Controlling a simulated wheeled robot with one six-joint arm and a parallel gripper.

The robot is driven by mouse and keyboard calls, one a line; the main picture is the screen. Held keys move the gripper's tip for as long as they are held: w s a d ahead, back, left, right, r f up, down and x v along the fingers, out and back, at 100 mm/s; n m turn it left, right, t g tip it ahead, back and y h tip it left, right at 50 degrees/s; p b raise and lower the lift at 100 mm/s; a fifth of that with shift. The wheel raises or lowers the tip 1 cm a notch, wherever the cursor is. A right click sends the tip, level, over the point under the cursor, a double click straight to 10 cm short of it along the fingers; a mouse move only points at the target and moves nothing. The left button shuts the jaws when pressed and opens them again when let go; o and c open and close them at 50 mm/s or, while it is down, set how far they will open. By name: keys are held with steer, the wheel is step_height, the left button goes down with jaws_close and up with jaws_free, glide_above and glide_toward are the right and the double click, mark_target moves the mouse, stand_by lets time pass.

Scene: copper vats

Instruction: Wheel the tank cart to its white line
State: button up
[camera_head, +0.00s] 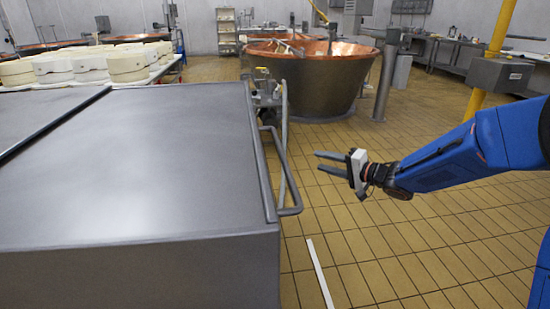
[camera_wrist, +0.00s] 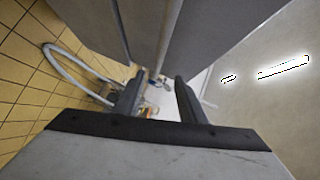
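The tank cart (camera_head: 130,165) is a large grey metal box with a flat lid, filling the left of the head view. A bent tube handle (camera_head: 287,185) sticks out from its right side. The handle also seems to show as a pale loop at the left of the wrist view (camera_wrist: 70,68). A white line (camera_head: 320,272) lies on the tiles to the right of the cart's near corner. My gripper (camera_head: 317,162) is open and empty, with its fingers pointing left toward the handle. In the head view a gap shows between them. The cart's wheels are hidden.
A copper-lined vat (camera_head: 312,80) stands behind the cart, with a grey post (camera_head: 386,75) beside it. White cheese wheels (camera_head: 90,65) stand on a table at the back left. A yellow pole (camera_head: 490,60) rises at the right. The tiled floor (camera_head: 420,250) right of the line is clear.

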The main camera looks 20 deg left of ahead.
steer(key=w+a+f+g, duration=0.1)
steer(key=a+f, duration=0.1)
steer(key=a, duration=0.7)
steer(key=w+a+f+y, duration=0.1)
steer(key=a+f, duration=0.1)
steer(key=a, duration=0.8)
steer(key=shift+w+a+g, duration=0.15)
steer(key=shift+w+g, duration=0.2)
steer(key=shift+g, duration=0.05)
jaws_close()
